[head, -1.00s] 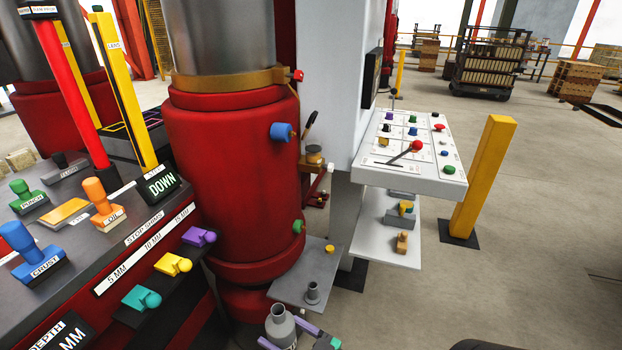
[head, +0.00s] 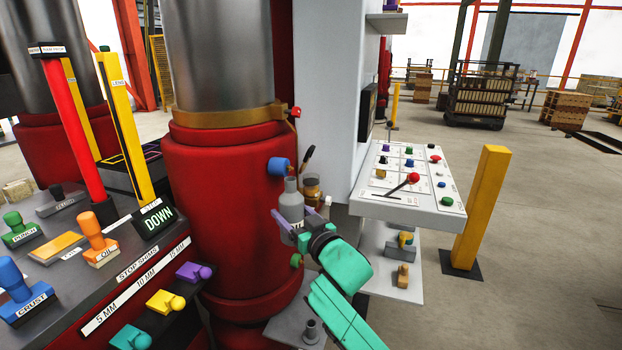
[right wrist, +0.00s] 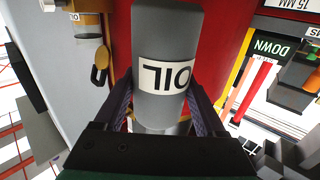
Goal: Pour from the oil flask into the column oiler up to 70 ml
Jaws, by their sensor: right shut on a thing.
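The oil flask (head: 291,205) is a grey bottle with a narrow neck, standing about upright in the head view. My right gripper (head: 300,226) is shut on it, with purple fingers on both sides of its body. In the right wrist view the flask (right wrist: 166,30) shows its OIL label upside down, and its neck end is partly hidden by the gripper. The column oiler (head: 312,188), a small brass-coloured cup, is just right of the flask, on the red column. The oiler also shows in the right wrist view (right wrist: 88,28). Its oil level cannot be read. My left gripper is out of view.
The red column (head: 225,215) is close behind the flask, with a blue knob (head: 279,167) near the flask's top. A grey shelf (head: 285,328) with a small grey holder is below. A sloped control panel (head: 405,205) stands to the right.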

